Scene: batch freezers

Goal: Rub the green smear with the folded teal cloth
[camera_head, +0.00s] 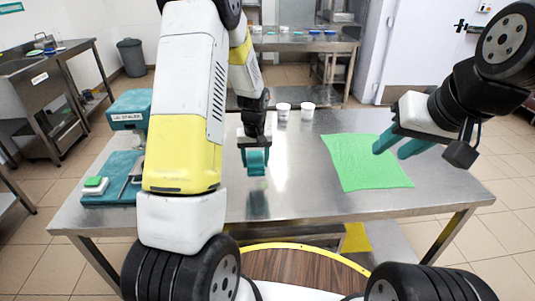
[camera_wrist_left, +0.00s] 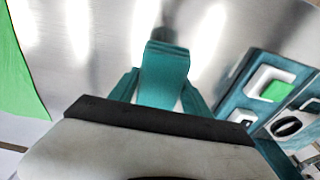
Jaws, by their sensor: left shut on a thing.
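The folded teal cloth (camera_head: 256,160) is held in my left gripper (camera_head: 256,152), above or at the steel table (camera_head: 300,200) near its middle. In the left wrist view the folded cloth (camera_wrist_left: 165,75) sits between the two teal fingers of the left gripper (camera_wrist_left: 163,90). A faint greenish patch (camera_head: 259,184) shows on the steel just in front of the cloth; I cannot tell whether it is the smear or a reflection. No clear smear shows in the left wrist view. My right gripper (camera_head: 398,147) is open and empty above the green sheet.
A green sheet (camera_head: 368,168) lies at the table's right. Two white cups (camera_head: 283,111) (camera_head: 307,110) stand at the back. The front middle is clear.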

